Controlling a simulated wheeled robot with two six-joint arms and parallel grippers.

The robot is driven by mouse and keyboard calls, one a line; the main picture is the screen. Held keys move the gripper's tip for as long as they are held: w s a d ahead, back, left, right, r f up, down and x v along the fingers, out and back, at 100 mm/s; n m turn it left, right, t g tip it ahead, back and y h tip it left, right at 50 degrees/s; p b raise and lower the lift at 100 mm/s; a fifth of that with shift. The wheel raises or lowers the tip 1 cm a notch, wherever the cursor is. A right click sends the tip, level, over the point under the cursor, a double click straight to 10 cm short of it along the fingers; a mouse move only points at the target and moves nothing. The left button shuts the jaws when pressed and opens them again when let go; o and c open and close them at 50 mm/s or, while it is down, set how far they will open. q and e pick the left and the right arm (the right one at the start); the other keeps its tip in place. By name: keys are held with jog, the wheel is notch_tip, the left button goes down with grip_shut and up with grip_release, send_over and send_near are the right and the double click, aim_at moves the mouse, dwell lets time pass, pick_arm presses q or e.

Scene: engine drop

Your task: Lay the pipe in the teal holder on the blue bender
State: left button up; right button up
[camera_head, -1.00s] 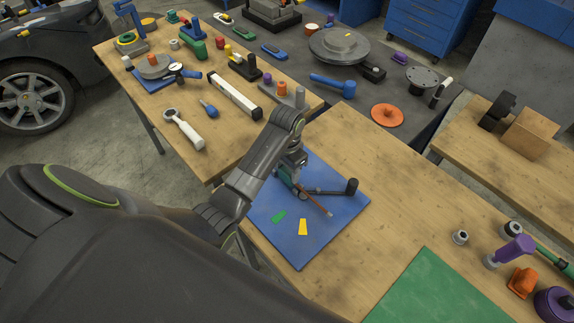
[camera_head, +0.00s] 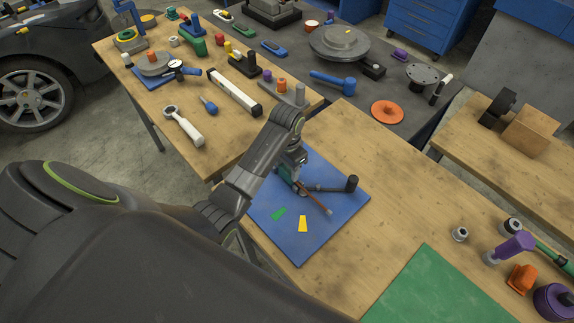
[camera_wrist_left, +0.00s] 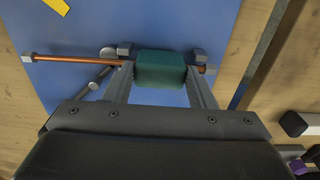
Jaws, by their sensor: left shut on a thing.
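My left gripper (camera_head: 294,178) is over the blue bender (camera_head: 325,233), a flat blue board on the bench. In the left wrist view its fingers (camera_wrist_left: 160,82) are shut on a teal holder (camera_wrist_left: 160,69). A thin copper pipe (camera_wrist_left: 75,59) runs through or behind the holder, with grey ends on both sides. In the head view the pipe (camera_head: 316,201) slants down and right from the gripper, close above or on the board. A dark lever with an upright knob (camera_head: 352,183) is beside it. The gripper hides most of the holder there, and pipe contact is unclear. My right gripper is out of view.
Green and yellow marks (camera_head: 302,224) are on the board's front part. A green mat (camera_head: 440,288) lies at right, with a purple tool (camera_head: 514,246) and an orange part (camera_head: 521,279) beyond. Tools crowd the rear left bench.

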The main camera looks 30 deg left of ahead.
pick_arm(q)
jog(key=shift+f, duration=0.45)
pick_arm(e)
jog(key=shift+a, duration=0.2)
pick_arm(q)
jog(key=o, duration=1.2)
